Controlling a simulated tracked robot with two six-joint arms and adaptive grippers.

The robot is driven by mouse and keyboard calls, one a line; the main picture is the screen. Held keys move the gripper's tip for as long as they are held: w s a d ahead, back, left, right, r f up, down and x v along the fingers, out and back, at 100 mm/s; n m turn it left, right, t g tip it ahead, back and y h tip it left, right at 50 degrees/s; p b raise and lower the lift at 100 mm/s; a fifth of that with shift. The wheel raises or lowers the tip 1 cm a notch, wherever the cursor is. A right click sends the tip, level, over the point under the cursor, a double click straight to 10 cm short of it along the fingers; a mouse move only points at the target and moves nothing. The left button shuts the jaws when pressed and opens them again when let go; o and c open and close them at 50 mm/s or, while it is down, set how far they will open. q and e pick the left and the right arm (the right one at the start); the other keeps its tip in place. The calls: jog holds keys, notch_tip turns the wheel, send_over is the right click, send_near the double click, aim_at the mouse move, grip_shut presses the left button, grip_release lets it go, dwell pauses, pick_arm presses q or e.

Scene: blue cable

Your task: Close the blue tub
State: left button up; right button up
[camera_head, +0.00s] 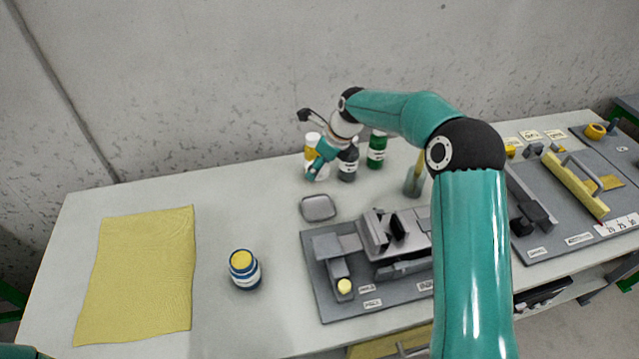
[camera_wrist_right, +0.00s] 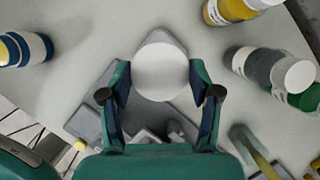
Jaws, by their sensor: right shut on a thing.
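The blue tub (camera_head: 244,270) stands upright on the table, left of the grey fixture board. It has a white band, and its top shows a yellow face with no lid on it. In the right wrist view the tub (camera_wrist_right: 28,49) is at the upper left edge. My right gripper (camera_head: 318,166) is above the back of the table, in front of the bottles, well away from the tub. In the wrist view the right gripper (camera_wrist_right: 160,85) is shut on a round white lid (camera_wrist_right: 161,70), with a finger at each side. My left gripper is out of view.
Yellow (camera_head: 311,142), grey (camera_head: 348,163) and green (camera_head: 376,150) bottles stand behind the gripper. A grey dish (camera_head: 318,207) and a fixture board (camera_head: 325,295) lie nearer. A yellow cloth (camera_head: 140,270) lies left. The table around the tub is clear.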

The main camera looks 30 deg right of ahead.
jog(key=shift+r, duration=2.6)
jog(key=shift+f, duration=0.1)
